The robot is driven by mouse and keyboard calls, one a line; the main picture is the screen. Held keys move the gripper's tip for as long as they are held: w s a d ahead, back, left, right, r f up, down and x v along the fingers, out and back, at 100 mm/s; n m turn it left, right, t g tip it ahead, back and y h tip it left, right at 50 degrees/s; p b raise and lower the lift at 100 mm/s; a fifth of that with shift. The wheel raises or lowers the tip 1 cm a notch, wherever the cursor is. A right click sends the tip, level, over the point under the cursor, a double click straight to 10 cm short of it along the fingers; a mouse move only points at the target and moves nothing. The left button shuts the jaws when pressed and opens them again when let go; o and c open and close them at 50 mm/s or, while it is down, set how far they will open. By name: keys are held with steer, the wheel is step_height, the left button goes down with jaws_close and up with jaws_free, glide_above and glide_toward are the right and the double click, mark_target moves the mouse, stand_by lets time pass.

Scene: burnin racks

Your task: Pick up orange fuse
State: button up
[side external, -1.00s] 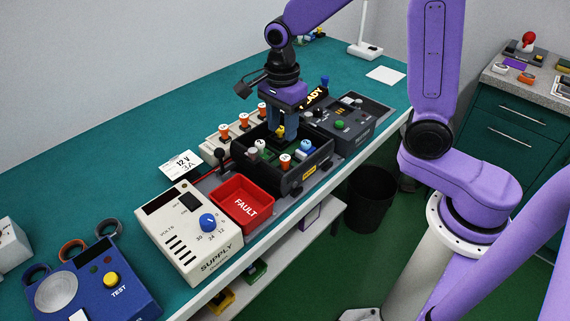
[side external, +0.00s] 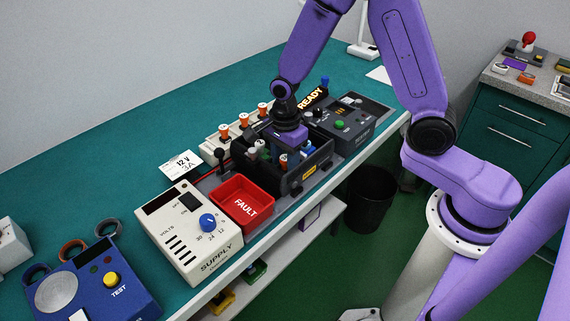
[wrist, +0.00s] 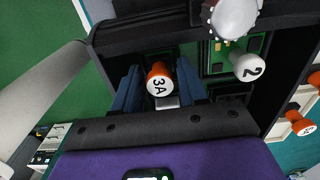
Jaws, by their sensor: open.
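An orange fuse with a white cap marked 3A (wrist: 159,80) stands in the black open box (side external: 319,167). It also shows in the side view (side external: 283,162). My gripper (wrist: 156,92) is open and low in the box, with one blue finger on each side of the fuse. Small gaps show between fingers and fuse in the wrist view. My purple gripper body covers much of the box in the side view.
A white fuse marked 2 (wrist: 249,67) stands close by in the box. Several orange-and-white fuses (side external: 243,121) stand in a pale rack behind. A red FAULT bin (side external: 240,204) and a cream supply unit (side external: 185,236) are nearer the camera. A dark READY unit (side external: 340,123) is beyond.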

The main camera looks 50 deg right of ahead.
mark_target(284, 157)
steer(key=shift+c, duration=0.2)
jaws_close()
steer(key=shift+r, duration=0.5)
step_height(284, 157, up, 2)
steer(key=shift+w, duration=0.1)
steer(key=s+d+r, duration=0.3)
steer(key=s+r, duration=0.7)
steer(key=s, duration=0.3)
steer(key=shift+s, duration=0.35)
